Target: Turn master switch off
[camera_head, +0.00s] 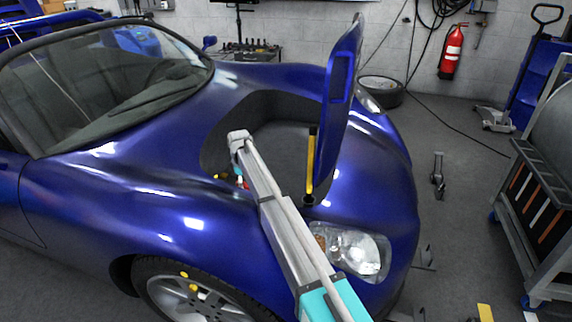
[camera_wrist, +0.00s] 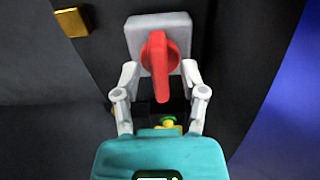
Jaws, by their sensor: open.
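The master switch is a red handle (camera_wrist: 160,60) on a light grey square base (camera_wrist: 136,32) in the wrist view. The handle points roughly up and down in the picture, its narrower end toward my gripper. My gripper (camera_wrist: 159,78) is open, with one grey finger on each side of the red handle. I see space between each finger and the handle, and nothing is held. In the head view my arm reaches into the open front compartment (camera_head: 270,145) of the blue car (camera_head: 150,185). There the gripper and switch are mostly hidden, with only a small bit of red showing.
A yellow and green part (camera_wrist: 168,123) sits below the handle, between the fingers. A yellow block (camera_wrist: 72,22) is on the dark wall at upper left. In the head view a raised blue lid (camera_head: 338,105) and a yellow strut (camera_head: 311,160) stand right of my arm.

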